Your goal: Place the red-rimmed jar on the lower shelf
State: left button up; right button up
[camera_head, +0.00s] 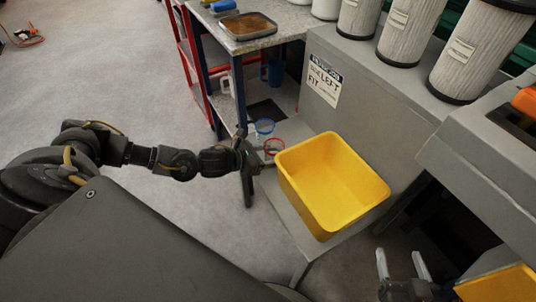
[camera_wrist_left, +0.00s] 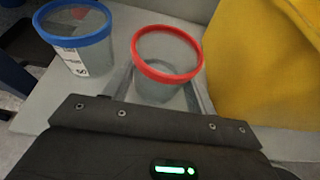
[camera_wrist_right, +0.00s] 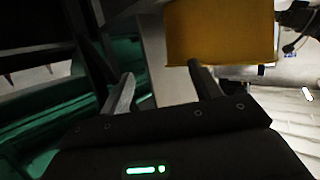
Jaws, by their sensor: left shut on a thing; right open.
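The red-rimmed jar (camera_head: 273,147) is clear and upright. My left gripper (camera_head: 262,159) is shut on it. In the left wrist view the jar (camera_wrist_left: 166,82) sits between the two fingers, its red rim above them. It is over the grey lower shelf (camera_head: 285,212), between a blue-rimmed jar and a yellow bin; I cannot tell whether its base touches the shelf. My right gripper (camera_head: 400,264) is open and empty, low at the right; its spread fingers also show in the right wrist view (camera_wrist_right: 162,86).
The blue-rimmed jar (camera_head: 264,127) stands just behind the red-rimmed one. The yellow bin (camera_head: 318,200) fills much of the shelf to its right. Another yellow bin (camera_head: 497,288) is near my right gripper. A tray (camera_head: 248,27) lies on the upper worktop. Open floor lies left.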

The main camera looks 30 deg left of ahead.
pick_arm(q)
jog(key=shift+f, duration=0.15)
pick_arm(e)
jog(key=shift+a+r, duration=0.15)
pick_arm(q)
jog(key=o, duration=1.1)
pick_arm(e)
jog(key=shift+w, duration=0.1)
pick_arm(q)
jog(key=shift+r, duration=0.25)
jog(key=p+v, duration=0.1)
jog(key=v, duration=1.1)
pick_arm(e)
jog(key=s+d+f+m+g+h, duration=0.1)
jog(key=s+d+f+g+h, duration=0.1)
jog(key=d+f, duration=0.1)
jog(key=shift+d+f+g, duration=0.3)
jog(key=shift+f+g, duration=0.1)
jog(key=shift+f, duration=0.3)
pick_arm(q)
jog(key=shift+f, duration=0.15)
